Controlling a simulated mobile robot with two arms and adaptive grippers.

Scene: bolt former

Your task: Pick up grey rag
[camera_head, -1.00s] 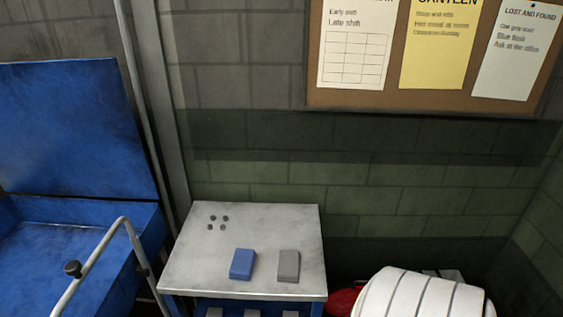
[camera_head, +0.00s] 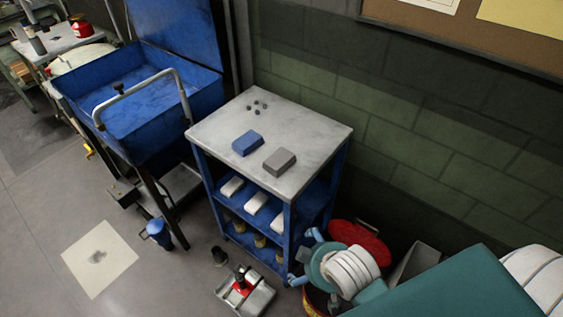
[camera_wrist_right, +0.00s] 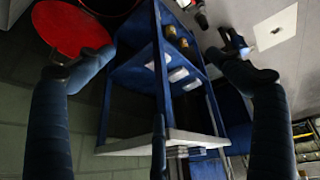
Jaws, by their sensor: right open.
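The grey rag (camera_head: 279,160) is a small folded block lying flat on the pale top of a blue cart (camera_head: 310,141), near its front right edge. A blue rag (camera_head: 247,143) lies just left of it, apart from it. My right gripper (camera_head: 304,258) is open and empty, low beside the cart's right front leg, below the cart top and away from the grey rag. In the right wrist view my spread blue fingers (camera_wrist_right: 161,73) frame the cart's side and shelves; I cannot make out the grey rag there. My left gripper is not in view.
A red round lid (camera_head: 360,243) is behind my right gripper. A blue basin (camera_head: 145,100) with a metal rail stands left. A caddy (camera_head: 245,292) is on the floor.

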